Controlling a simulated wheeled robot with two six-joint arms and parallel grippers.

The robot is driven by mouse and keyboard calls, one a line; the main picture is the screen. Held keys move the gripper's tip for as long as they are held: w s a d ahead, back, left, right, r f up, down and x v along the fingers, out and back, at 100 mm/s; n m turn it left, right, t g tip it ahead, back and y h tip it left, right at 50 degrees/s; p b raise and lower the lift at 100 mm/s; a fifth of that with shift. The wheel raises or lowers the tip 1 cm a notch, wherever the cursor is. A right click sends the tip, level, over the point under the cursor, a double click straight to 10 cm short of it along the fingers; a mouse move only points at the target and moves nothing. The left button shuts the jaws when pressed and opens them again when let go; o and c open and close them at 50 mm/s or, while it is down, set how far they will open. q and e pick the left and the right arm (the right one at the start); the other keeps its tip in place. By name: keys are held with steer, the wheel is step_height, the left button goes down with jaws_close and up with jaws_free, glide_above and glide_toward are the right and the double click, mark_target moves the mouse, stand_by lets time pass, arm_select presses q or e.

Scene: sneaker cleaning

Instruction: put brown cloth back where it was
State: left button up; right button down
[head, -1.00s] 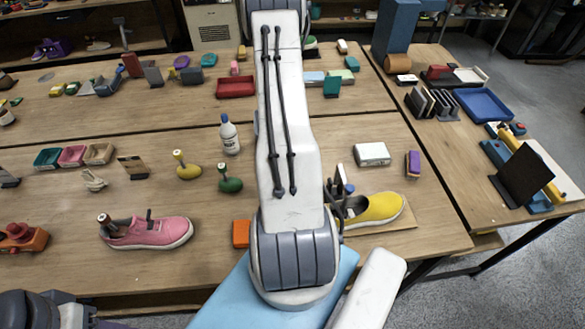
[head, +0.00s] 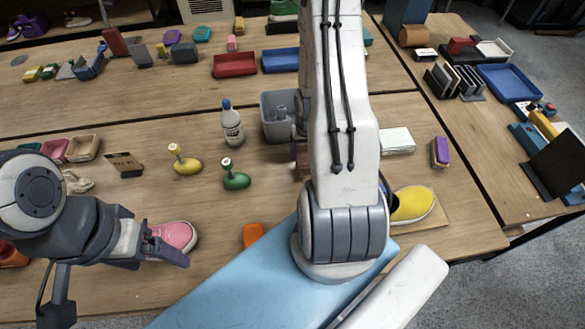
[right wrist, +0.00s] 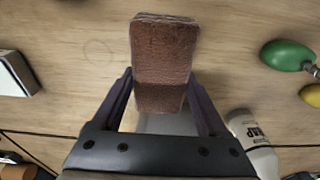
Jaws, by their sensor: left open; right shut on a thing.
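The brown cloth (right wrist: 163,62), a folded reddish-brown block, is between the fingers of my right gripper (right wrist: 162,88) in the right wrist view. The wood tabletop lies below it. In the head view a small part of the brown cloth (head: 301,161) shows beside my right arm, in front of the grey bin (head: 271,128). My right gripper is mostly hidden behind that arm. My left gripper (head: 168,250) is open at the lower left, over the pink sneaker (head: 178,235), partly covering it. I cannot tell whether they touch.
A soap bottle (head: 232,128), a yellow-handled brush (head: 185,163) and a green brush (head: 235,178) stand left of the bin. A yellow sneaker (head: 412,204) sits at the right. A white box (head: 398,141) and a purple-topped block (head: 440,152) are behind it. Bare wood lies around the brushes.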

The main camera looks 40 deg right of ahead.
mark_target(292, 168)
steer(key=shift+w+a+f+b, duration=0.5)
steer(key=shift+f+b, duration=0.05)
steer(key=shift+f, duration=0.2)
steer(key=shift+w+a+p, duration=0.7)
steer(key=shift+a, duration=0.05)
steer(key=shift+w+a+f, duration=0.15)
steer(key=shift+a+f, duration=0.1)
steer(key=shift+f, duration=0.05)
step_height(292, 168, down, 4)
steer(key=shift+r+p, duration=0.15)
steer(key=shift+p, duration=0.55)
arm_select(q)
steer(key=shift+s+r, duration=0.1)
steer(key=shift+r, duration=0.15)
arm_select(e)
steer(key=shift+f, duration=0.25)
